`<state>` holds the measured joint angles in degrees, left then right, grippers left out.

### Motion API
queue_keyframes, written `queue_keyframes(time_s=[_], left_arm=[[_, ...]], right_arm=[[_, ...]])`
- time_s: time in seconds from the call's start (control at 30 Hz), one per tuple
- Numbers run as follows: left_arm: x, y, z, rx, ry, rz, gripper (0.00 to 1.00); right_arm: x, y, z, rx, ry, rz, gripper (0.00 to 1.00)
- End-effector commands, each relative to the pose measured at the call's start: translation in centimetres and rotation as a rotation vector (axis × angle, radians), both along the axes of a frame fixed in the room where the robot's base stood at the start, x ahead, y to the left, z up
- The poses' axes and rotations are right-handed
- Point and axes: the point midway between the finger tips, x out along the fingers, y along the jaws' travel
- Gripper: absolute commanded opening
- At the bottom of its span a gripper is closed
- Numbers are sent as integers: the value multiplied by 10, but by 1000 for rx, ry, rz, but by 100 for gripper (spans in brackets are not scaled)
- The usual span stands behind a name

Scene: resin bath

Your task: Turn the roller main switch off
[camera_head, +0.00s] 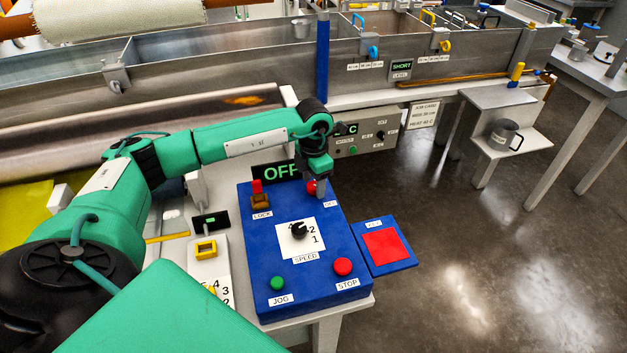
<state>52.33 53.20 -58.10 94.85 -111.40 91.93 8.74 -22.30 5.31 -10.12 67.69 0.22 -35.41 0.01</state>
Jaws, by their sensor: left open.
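A blue control box (262,225) stands on a small stand at the middle. A black display (278,172) at its back edge reads OFF in green. A red knob (311,187) sits at the box's far right corner, partly hidden by my gripper, with a small label beside it that is too small to read surely. My left gripper (321,188) points down over this corner, open, close to the red knob. I cannot tell whether it touches. The right gripper is not in view.
The box also carries a LOCK switch (260,200), a SPEED dial (299,230), a green JOG button (277,283) and a red STOP button (342,266). A blue plate with a red pad (387,243) lies to the right. A metal bath (420,60) runs behind.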

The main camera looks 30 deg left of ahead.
Motion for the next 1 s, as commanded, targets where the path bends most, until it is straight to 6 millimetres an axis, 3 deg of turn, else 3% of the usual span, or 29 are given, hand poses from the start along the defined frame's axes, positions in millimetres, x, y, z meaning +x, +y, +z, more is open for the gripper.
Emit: queue_keyframes(time_s=[0.17,0.63,0.8,1.0], left_arm=[[1,0,16,-1,-3,1,55],[1,0,116,0,-5,0,55],[0,0,134,-1,-2,0,55],[0,0,138,0,0,0,55]], right_arm=[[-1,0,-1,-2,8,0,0],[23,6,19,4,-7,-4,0],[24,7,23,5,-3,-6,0],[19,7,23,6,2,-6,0]])
